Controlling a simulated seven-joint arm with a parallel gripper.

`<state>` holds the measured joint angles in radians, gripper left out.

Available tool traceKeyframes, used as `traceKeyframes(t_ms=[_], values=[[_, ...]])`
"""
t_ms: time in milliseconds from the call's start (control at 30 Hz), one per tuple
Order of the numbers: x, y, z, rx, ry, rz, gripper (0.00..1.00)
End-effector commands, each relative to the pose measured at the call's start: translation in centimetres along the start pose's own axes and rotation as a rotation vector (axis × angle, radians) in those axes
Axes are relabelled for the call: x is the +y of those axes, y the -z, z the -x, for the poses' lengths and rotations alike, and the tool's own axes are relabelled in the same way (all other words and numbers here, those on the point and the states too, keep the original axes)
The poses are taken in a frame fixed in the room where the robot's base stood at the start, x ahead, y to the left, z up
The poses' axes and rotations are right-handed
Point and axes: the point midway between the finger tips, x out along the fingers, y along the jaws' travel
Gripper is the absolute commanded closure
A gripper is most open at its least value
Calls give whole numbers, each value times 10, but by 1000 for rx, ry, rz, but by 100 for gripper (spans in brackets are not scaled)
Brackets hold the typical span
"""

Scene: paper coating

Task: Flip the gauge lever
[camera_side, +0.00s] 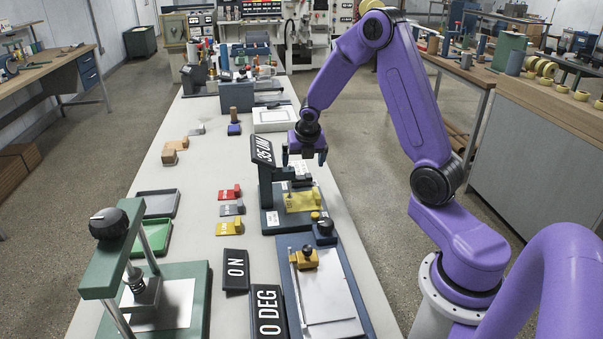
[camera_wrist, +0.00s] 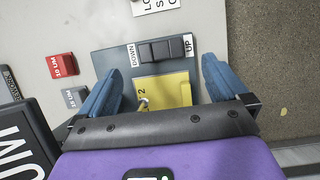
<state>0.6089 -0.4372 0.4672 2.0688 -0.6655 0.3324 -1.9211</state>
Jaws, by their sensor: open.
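The lever (camera_side: 302,182) also shows small and partly unclear in the side view. A yellow plate (camera_side: 299,201) lies on the gauge; it also shows in the wrist view (camera_wrist: 172,92). My gripper (camera_side: 304,160) hangs above the gauge, fingers down. In the wrist view my gripper (camera_wrist: 163,72) is open and empty, its fingers either side of the yellow plate.
Red (camera_side: 230,192), grey (camera_side: 231,208) and yellow (camera_side: 229,227) tagged pieces lie left of the gauge. A coating plate with a white sheet (camera_side: 325,291) stands in front. A green press (camera_side: 112,250) stands at front left. A white tray (camera_side: 273,119) lies behind.

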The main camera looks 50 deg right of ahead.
Motion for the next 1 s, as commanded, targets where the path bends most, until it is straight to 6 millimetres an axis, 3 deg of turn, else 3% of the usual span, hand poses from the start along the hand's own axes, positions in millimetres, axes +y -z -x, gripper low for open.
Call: traceKeyframes(t_ms=[200, 400, 867, 900, 1000], values=[[-1, 1, -33, 4, 2, 1, 0], [0, 0, -53, 2, 1, 0, 0], [0, 0, -63, 1, 0, -1, 0], [0, 0, -63, 1, 0, -1, 3], [0, 0, -63, 1, 0, -1, 36]])
